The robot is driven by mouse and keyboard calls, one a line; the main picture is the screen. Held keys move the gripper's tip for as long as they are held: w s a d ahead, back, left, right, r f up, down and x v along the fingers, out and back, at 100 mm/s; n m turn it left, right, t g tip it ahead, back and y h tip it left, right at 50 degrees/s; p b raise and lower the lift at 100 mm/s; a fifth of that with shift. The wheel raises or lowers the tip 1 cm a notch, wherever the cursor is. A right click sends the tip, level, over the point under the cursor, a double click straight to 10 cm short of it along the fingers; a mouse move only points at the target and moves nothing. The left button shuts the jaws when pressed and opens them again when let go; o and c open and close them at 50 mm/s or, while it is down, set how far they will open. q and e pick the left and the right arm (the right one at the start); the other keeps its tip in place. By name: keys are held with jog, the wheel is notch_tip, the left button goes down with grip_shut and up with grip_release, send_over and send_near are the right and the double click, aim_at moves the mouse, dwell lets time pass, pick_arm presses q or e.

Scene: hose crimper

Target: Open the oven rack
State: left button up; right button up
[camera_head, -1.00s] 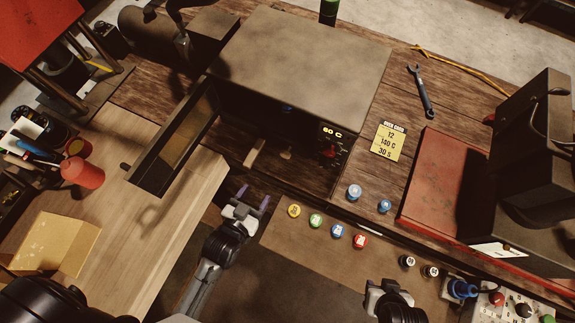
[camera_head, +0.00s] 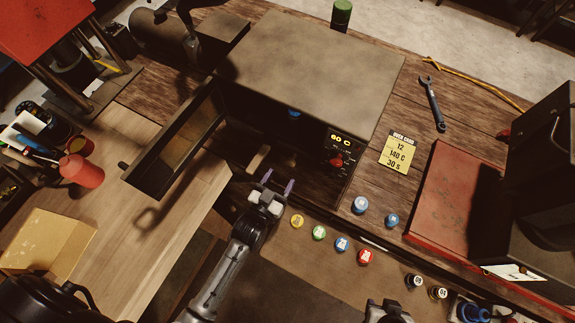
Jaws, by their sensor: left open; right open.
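The oven (camera_head: 315,65) is a brown-grey box at the top middle, with a lit display and a red knob on its front panel (camera_head: 341,150). Its door (camera_head: 175,140) stands swung open to the left. The inside is dark, and a pale tab-like piece (camera_head: 258,158) shows at the opening, perhaps part of the rack; the rack itself is mostly hidden. My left gripper (camera_head: 278,188) is open and empty, its purple-tipped fingers pointing at the opening just short of the tab. My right gripper (camera_head: 387,306) is at the bottom edge, partly cut off, with no held object visible.
Several coloured caps, including a yellow one (camera_head: 297,221), line the bench edge right of my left gripper. A yellow card (camera_head: 397,152) and a wrench (camera_head: 432,103) lie right of the oven. A red-based machine (camera_head: 455,205) stands at right. A red bottle (camera_head: 80,171) is at left.

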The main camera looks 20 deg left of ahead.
aim_at(289, 165)
pick_arm(q)
jog(key=shift+w+d, duration=0.15)
jog(key=shift+w, duration=2.25)
jog(key=shift+c, duration=0.2)
grip_shut()
